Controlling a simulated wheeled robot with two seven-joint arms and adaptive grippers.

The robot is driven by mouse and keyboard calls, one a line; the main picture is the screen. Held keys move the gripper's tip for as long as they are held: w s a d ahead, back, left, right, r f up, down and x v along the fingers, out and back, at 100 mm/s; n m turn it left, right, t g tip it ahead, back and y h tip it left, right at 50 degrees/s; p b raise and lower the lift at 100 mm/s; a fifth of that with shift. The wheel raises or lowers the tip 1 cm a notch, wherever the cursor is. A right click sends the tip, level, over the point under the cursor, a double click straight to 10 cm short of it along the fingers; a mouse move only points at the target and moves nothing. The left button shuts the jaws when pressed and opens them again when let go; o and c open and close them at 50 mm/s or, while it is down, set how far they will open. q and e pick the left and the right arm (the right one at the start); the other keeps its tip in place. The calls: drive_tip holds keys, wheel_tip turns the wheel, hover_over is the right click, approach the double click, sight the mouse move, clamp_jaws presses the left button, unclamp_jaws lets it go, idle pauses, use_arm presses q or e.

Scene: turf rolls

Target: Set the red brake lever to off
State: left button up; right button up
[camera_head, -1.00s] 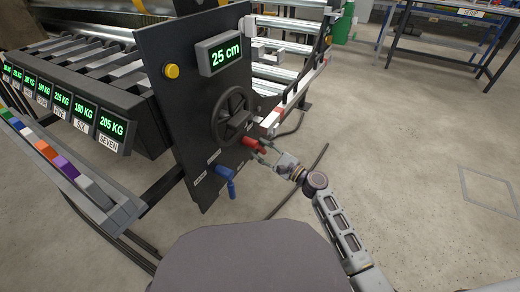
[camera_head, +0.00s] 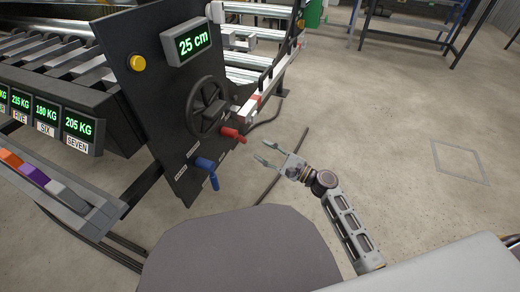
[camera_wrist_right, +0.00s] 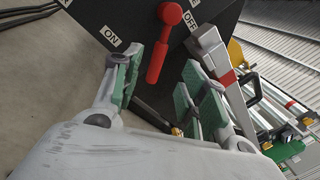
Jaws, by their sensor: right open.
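The red brake lever (camera_head: 234,134) sticks out from the lower right of the black panel (camera_head: 160,110). In the right wrist view the red lever (camera_wrist_right: 160,50) hangs from its round pivot, its handle pointing down the picture. The ON label (camera_wrist_right: 110,36) is left of it and the OFF label (camera_wrist_right: 190,21) is right of the pivot. My right gripper (camera_head: 264,152) is open and empty, to the right of the lever's tip and apart from it. In the wrist view the handle appears between the two spread fingers. My left gripper is not in view.
A blue lever (camera_head: 208,168) sits below the red one. A black handwheel (camera_head: 207,107) and a "25 cm" display (camera_head: 187,43) are above on the panel. A yellow button (camera_head: 138,63) is at upper left. The floor right of my right gripper is clear.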

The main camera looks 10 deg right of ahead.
drive_tip(key=shift+s+d, duration=0.15)
drive_tip(key=shift+d, duration=0.05)
